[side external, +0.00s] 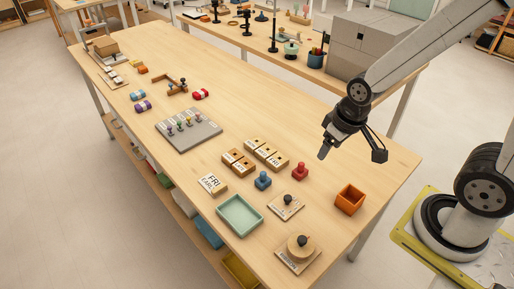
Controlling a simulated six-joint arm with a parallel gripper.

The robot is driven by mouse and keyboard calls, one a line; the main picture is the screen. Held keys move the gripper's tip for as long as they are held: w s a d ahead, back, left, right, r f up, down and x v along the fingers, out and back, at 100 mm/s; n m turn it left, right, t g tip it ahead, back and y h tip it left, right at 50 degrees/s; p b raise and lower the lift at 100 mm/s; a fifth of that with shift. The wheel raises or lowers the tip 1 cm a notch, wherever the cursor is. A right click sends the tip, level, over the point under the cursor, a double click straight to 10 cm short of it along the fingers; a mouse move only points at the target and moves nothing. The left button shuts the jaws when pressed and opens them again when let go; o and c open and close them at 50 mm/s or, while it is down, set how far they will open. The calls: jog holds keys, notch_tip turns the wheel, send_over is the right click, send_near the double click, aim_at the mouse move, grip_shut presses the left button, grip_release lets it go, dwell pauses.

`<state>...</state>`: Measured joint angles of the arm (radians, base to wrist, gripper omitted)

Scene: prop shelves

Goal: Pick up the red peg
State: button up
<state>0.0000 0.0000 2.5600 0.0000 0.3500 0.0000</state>
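The red peg (300,171) stands upright on the wooden table, with a rounded knob on a wider base. A similar blue peg (263,180) stands to its left and slightly nearer. My gripper (351,157) hangs above the table to the right of the red peg, apart from it. Its two fingers are spread wide with nothing between them. Its height above the table is hard to judge from this one view.
An orange box (350,199) stands to the right of the peg. Wooden day blocks (266,154) lie behind left. A knobbed board (286,207), green tray (240,216) and round knobbed piece (300,246) are nearer. A grey pegboard (188,130) lies farther left. The table's right back is clear.

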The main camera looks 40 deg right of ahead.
jog(key=m+g, duration=0.2)
jog(key=m, duration=1.1)
send_over(302, 163)
jog(key=f, duration=0.9)
jog(key=shift+s+a+f, duration=0.15)
jog(key=shift+s+a, duration=0.25)
jog(key=shift+w+d+f+m+g, duration=0.25)
jog(key=shift+w+f+m+g, duration=0.1)
jog(key=shift+f+m, duration=0.3)
jog(key=shift+f, duration=1.25)
jog(key=shift+f, duration=2.55)
grip_shut()
